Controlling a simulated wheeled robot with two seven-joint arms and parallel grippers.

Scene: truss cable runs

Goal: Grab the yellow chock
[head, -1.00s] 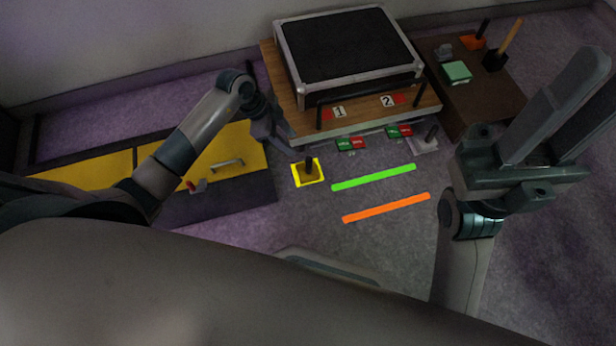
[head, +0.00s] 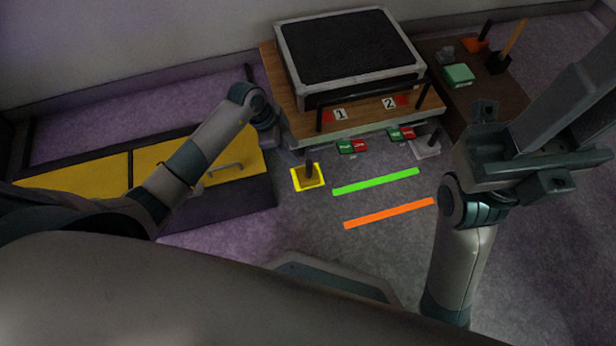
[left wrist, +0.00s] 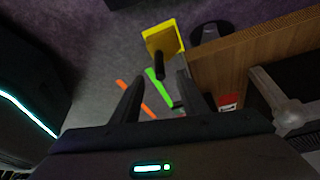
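The yellow chock (head: 309,174) with a black upright handle stands on a bright yellow marked square on the floor. It sits just right of the drawer unit and in front of the wooden platform. It also shows in the left wrist view (left wrist: 161,42), beyond the fingertips. My left gripper (head: 283,144) is close to the chock, up and to its left, and partly hidden by its own wrist. In the left wrist view its two fingers (left wrist: 160,80) are apart, with nothing held between them. My right gripper (head: 582,112) is at the right, raised, fingers apart and empty.
A wooden platform (head: 350,125) labelled 1 and 2 carries a black case (head: 350,45). A yellow-fronted drawer unit (head: 200,165) stands left. A green strip (head: 376,182) and an orange strip (head: 390,213) lie on clear floor. A brown table (head: 475,95) holds tools.

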